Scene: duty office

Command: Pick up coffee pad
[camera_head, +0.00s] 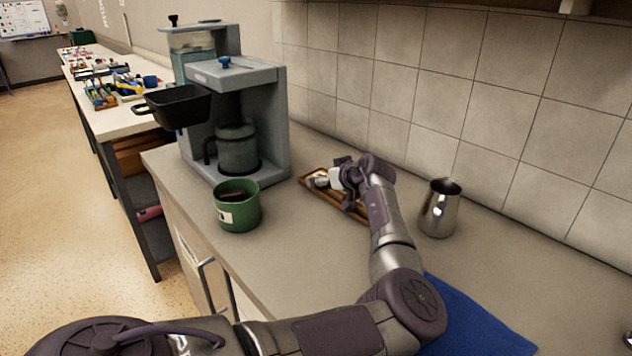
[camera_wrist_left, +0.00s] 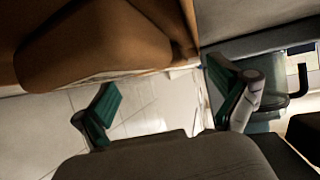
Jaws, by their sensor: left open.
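I cannot pick out a coffee pad for certain in either view. A green canister (camera_head: 237,213) stands on the counter in front of the coffee machine, with something dark brown inside. A wooden tray (camera_head: 335,204) lies right of the machine, with small pale items (camera_head: 319,180) at its left end. My left gripper (camera_head: 338,178) is over the tray, and partly hides it. In the left wrist view the gripper (camera_wrist_left: 161,80) shows its two teal-padded fingers apart, with nothing seen held between them. Large brown surfaces (camera_wrist_left: 100,40) fill the top left there, close to the camera. My right gripper is out of view.
The grey coffee machine (camera_head: 270,110) holds a dark pot (camera_head: 238,150) and has a black filter holder (camera_head: 180,106) sticking out left. A steel pitcher (camera_head: 439,212) stands right of my arm. A blue mat (camera_head: 480,325) lies at the front right. A tiled wall (camera_head: 430,90) bounds the counter behind.

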